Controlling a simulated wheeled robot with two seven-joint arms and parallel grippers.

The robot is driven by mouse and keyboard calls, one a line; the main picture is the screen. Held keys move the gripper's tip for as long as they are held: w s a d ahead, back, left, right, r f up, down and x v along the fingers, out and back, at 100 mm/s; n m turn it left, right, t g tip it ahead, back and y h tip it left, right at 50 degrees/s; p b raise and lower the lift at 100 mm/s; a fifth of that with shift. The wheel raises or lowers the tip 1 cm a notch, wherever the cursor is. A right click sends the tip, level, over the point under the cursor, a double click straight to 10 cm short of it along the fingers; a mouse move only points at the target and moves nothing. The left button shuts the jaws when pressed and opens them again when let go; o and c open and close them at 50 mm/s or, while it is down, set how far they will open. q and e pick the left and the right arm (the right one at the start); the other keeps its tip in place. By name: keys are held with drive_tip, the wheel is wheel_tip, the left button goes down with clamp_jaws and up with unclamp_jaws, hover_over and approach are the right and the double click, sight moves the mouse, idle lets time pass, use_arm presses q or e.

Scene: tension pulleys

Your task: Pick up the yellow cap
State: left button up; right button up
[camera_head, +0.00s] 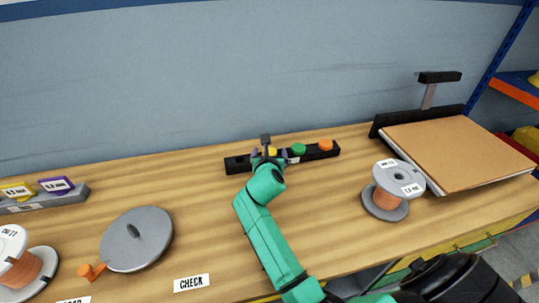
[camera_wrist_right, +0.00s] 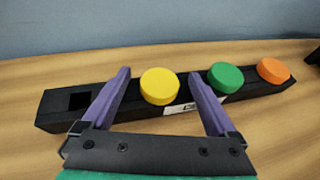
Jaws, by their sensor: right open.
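The yellow cap (camera_wrist_right: 159,86) is a round disc sitting in the black holder bar (camera_wrist_right: 55,107), between the bar's empty square slot and the green cap. My right gripper (camera_wrist_right: 154,80) is open, with its two purple fingers on either side of the yellow cap and apart from it. In the head view the yellow cap (camera_head: 272,151) is mostly hidden by my right gripper (camera_head: 268,154), which is over the holder bar. I cannot tell how high the fingertips are above the bar. My left gripper is not in view.
A green cap (camera_wrist_right: 225,78) and an orange cap (camera_wrist_right: 273,70) sit in the same bar to the right, the green one close to the right finger. A wire spool (camera_head: 391,189) stands at the right, a grey disc (camera_head: 150,250) at the left. The wall is behind the bar.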

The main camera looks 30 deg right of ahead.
sight(270, 154)
drive_tip(key=shift+s, duration=0.1)
drive_tip(key=c, duration=1.4)
wheel_tip(270, 154, up, 20)
drive_tip(key=p, duration=0.3)
drive_tip(key=shift+p, duration=0.4)
